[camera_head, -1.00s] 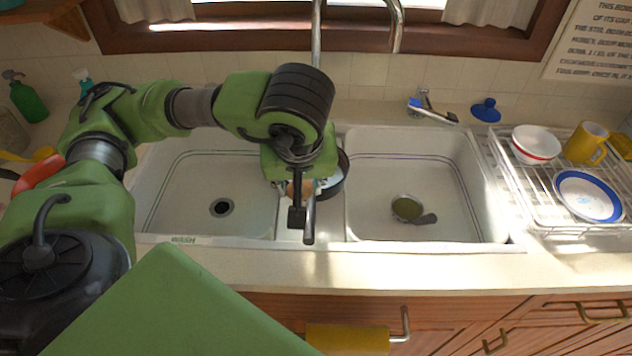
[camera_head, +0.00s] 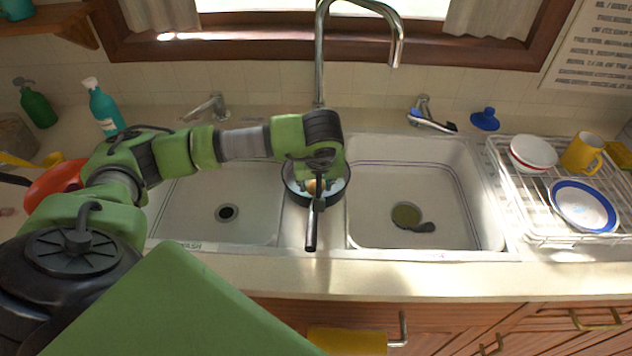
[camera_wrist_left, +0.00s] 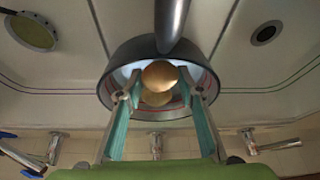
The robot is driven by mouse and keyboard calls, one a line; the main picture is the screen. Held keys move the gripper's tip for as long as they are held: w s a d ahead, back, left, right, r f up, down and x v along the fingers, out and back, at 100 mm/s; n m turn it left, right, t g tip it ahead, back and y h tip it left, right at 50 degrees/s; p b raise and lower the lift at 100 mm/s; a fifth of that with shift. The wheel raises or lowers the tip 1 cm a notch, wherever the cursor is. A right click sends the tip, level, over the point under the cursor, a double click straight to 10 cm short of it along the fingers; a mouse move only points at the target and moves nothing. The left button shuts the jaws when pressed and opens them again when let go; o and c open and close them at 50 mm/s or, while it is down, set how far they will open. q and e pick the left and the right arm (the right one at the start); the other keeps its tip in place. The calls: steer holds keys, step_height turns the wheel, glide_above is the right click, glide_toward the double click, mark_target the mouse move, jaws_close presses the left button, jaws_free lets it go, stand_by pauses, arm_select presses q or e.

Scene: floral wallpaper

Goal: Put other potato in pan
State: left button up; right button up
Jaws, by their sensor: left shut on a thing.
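The dark pan (camera_head: 343,192) sits on the divider between the two sinks, its handle (camera_head: 311,232) pointing toward the front edge. It also shows in the left wrist view (camera_wrist_left: 120,60). My left gripper (camera_wrist_left: 160,82) is over the pan, fingers pointing down into it, shut on a brown potato (camera_wrist_left: 160,74). In the head view this potato (camera_head: 314,187) is partly hidden by the gripper and pan handle. A second potato-like shape (camera_wrist_left: 157,99) shows just behind it in the wrist view, within the pan; their exact contact cannot be told. My right gripper is not in view.
The left sink (camera_head: 195,205) is empty. The right sink (camera_head: 440,190) has a round drain strainer (camera_head: 406,215). A tall faucet (camera_head: 319,60) rises behind the pan. A dish rack (camera_head: 510,195) with bowl, mug and plate stands at right. Soap bottles (camera_head: 105,110) stand at left.

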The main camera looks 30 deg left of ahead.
arm_select(q)
steer(key=shift+f, duration=0.55)
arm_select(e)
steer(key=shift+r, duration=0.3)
arm_select(q)
steer(key=shift+f, duration=0.1)
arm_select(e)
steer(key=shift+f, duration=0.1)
arm_select(q)
steer(key=o, duration=0.7)
steer(key=shift+f, duration=0.1)
steer(key=shift+o, duration=0.7)
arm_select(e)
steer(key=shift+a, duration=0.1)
